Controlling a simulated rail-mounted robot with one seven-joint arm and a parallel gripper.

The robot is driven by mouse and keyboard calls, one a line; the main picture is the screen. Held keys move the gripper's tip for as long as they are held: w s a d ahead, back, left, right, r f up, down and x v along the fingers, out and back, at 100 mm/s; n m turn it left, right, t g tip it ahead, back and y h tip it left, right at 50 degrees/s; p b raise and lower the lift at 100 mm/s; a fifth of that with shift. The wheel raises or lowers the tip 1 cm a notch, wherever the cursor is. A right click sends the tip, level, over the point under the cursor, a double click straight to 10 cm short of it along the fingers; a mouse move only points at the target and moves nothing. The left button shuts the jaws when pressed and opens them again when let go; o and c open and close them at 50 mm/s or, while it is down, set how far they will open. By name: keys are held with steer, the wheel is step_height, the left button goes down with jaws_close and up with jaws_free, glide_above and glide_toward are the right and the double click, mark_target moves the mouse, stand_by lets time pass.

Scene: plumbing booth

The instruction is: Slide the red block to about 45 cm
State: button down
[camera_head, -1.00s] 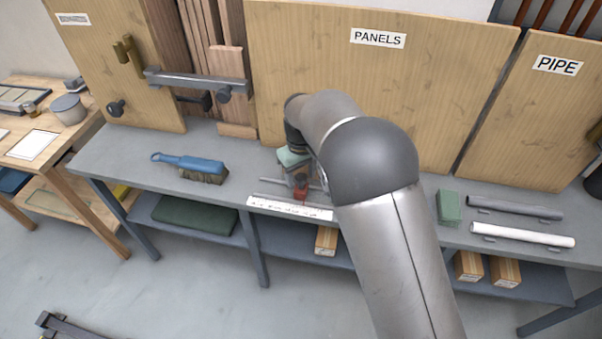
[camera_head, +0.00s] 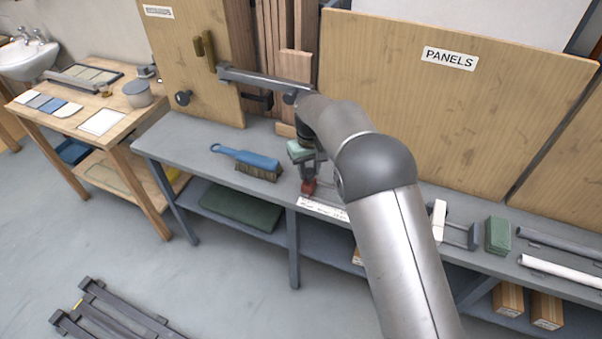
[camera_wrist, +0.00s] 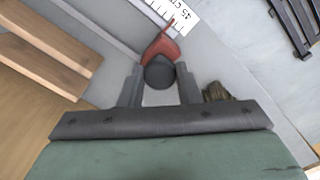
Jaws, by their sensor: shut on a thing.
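The red block (camera_head: 309,187) sits on a rail on the grey bench, at the left end of the white scale strip (camera_head: 322,209). In the wrist view the red block (camera_wrist: 160,49) has a narrow tip pointing at the scale (camera_wrist: 177,12), close to the "45 cm" label. My gripper (camera_head: 308,174) is over the block. In the wrist view my gripper (camera_wrist: 159,86) is shut on the dark round knob (camera_wrist: 159,73) of the red block. My arm hides the right part of the scale and rail.
A blue-handled brush (camera_head: 248,161) lies on the bench left of the block. A green block (camera_head: 497,235) and pipes (camera_head: 560,268) lie to the right. A panel board (camera_head: 440,100) stands behind. The bench between brush and block is clear.

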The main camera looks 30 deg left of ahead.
steer(key=shift+s+a+r, duration=0.1)
steer(key=shift+a, duration=0.2)
steer(key=c, duration=1.1)
jaws_free()
steer(key=shift+o, duration=0.2)
step_height(320, 180, up, 17)
steer(key=shift+r, duration=0.2)
steer(key=shift+d, duration=0.1)
